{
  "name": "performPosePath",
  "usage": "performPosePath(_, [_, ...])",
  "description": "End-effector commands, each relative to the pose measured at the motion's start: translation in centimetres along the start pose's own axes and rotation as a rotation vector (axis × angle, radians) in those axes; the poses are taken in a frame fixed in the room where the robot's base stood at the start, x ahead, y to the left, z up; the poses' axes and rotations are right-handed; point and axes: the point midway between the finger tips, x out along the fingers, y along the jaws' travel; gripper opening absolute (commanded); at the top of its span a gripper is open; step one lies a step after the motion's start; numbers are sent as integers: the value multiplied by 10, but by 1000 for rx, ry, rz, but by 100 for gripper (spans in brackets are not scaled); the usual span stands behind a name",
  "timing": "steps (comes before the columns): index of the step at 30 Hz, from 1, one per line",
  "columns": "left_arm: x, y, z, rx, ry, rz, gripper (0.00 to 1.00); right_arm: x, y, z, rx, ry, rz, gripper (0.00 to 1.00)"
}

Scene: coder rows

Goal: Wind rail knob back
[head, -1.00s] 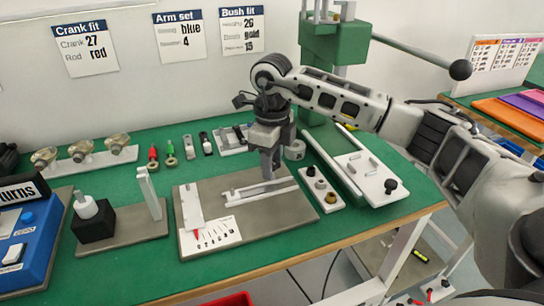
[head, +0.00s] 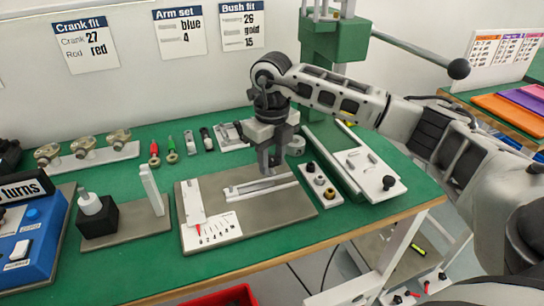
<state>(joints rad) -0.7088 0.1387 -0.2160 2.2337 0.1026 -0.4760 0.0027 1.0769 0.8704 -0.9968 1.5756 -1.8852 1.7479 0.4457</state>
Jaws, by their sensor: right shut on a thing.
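My right gripper (head: 268,170) points down over the rail (head: 250,190) on the grey plate (head: 285,205). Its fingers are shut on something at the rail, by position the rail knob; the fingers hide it. A white arm (head: 192,203) lies on the left of the plate. It ends in a red pointer tip (head: 198,229) by the left part of a white scale card (head: 215,231) with several numbers. My left gripper is not in view.
A green press (head: 335,45) with a ball-ended lever stands behind my right arm. A white strip with dark and tan bushes (head: 319,180) and a white tray (head: 365,180) lie right of the plate. A black block (head: 98,218) and a blue box (head: 30,245) stand left.

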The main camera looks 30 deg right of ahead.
Motion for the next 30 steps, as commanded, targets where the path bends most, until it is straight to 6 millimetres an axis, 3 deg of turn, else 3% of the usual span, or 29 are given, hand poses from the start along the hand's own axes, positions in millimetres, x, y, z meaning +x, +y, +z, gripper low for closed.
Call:
performPosePath(5, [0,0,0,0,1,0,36,-1,0,1,3,-5,0,11])
performPosePath(6, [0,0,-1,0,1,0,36,-1,0,1,3,-5,0,36])
performPosePath(8, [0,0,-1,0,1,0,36,-1,0,1,3,-5,0,53])
performPosePath(9, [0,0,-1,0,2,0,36,-1,0,1,2,-4,0,55])
performPosePath(20, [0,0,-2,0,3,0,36,-7,0,1,1,-4,0,55])
performPosePath(23, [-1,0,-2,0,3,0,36,-22,0,1,0,-6,1,55])
performPosePath(30, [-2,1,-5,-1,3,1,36,-79,0,1,0,-8,0,55])
